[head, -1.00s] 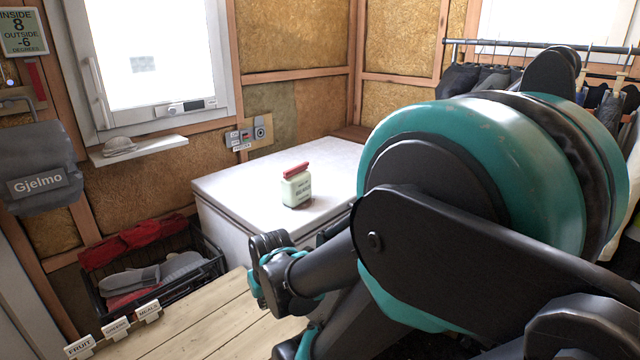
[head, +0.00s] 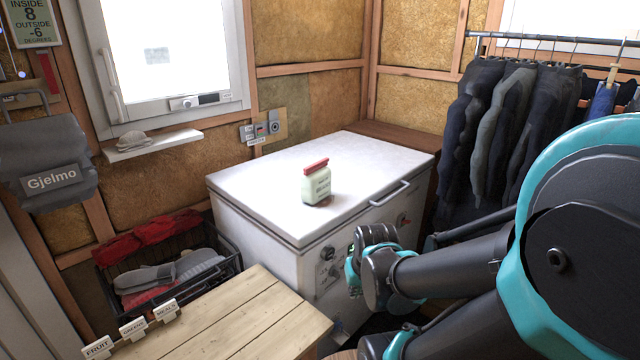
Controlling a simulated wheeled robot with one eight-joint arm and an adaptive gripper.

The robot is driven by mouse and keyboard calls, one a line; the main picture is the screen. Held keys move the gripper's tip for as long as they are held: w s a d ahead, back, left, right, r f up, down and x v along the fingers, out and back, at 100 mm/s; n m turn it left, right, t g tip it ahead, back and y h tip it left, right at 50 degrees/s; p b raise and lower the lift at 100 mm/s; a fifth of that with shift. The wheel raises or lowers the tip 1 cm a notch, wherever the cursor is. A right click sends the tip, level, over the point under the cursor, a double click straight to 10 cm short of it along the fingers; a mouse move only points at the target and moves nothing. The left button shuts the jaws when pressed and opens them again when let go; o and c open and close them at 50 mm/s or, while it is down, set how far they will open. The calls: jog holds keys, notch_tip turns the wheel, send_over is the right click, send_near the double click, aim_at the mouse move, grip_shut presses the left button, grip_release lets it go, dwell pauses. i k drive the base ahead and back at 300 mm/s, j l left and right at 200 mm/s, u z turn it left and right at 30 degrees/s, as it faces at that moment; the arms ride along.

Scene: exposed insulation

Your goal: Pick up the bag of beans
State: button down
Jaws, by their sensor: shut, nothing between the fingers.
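The bag of beans (head: 316,184) is a small pale green bag with a red clip along its top. It stands upright on the white lid of the chest freezer (head: 268,178). My gripper (head: 362,262) is in front of the freezer's front face, below the level of the lid, to the right of and below the bag. It is shut and empty, clear of the bag. My arm reaches in from the right edge, and the fingertips are partly hidden by the wrist.
A wooden table (head: 243,318) with label cards stands at the lower left. A black crate (head: 237,262) with slippers and red cloth is behind it. Dark clothes (head: 500,125) hang at the right. The freezer lid around the bag is clear. A handle (head: 390,194) sticks out at its front.

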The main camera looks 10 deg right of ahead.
aim_at(315, 185)
jog(key=i+l, duration=0.15)
jog(key=l, duration=0.2)
jog(key=i+l, duration=0.15)
jog(key=l, duration=0.15)
jog(key=i+l, duration=0.15)
jog(key=l, duration=0.2)
jog(key=i+l+u, duration=0.1)
jog(key=l, duration=0.2)
